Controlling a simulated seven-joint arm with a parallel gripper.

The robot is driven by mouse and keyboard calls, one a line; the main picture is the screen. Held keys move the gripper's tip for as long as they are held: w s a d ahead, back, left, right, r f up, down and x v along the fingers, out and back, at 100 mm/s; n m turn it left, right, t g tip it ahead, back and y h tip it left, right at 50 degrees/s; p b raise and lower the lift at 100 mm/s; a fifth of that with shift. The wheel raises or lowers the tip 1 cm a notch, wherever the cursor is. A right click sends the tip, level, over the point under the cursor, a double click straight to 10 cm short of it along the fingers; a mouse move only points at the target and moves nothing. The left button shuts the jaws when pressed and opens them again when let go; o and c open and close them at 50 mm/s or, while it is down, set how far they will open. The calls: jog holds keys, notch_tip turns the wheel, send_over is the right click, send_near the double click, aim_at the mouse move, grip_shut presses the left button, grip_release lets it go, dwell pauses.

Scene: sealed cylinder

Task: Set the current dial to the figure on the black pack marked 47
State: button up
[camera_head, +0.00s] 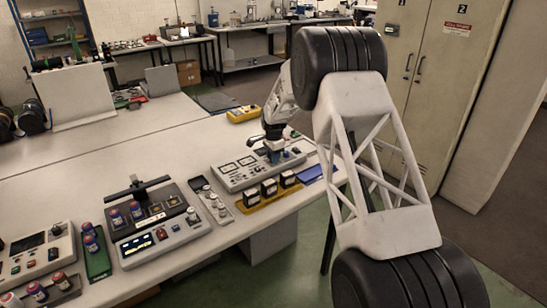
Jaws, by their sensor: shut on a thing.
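My gripper (274,151) points down at the right part of a grey panel unit (232,182), shut on what looks like a dial there. The gripper mostly hides that dial, and its setting cannot be read. The unit has two meter windows (237,164) on its left part. In front of it, several black packs with white labels stand in a row on a yellow tray (244,208); one is the middle pack (269,188). The figures on the labels are too small to read, so I cannot tell which pack is marked 47.
A narrow grey tray with round parts (211,202) lies left of the unit. Further left is a device with a lit display (137,245). A blue tray (310,174) lies to the right, and a yellow case (243,114) behind. The table's middle left is clear.

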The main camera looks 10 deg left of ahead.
jog(key=n, duration=1.2)
jog(key=shift+a+n, duration=0.1)
jog(key=shift+n, duration=0.2)
dwell(0.3)
jog(key=o, duration=0.9)
jog(key=shift+r, duration=3.95)
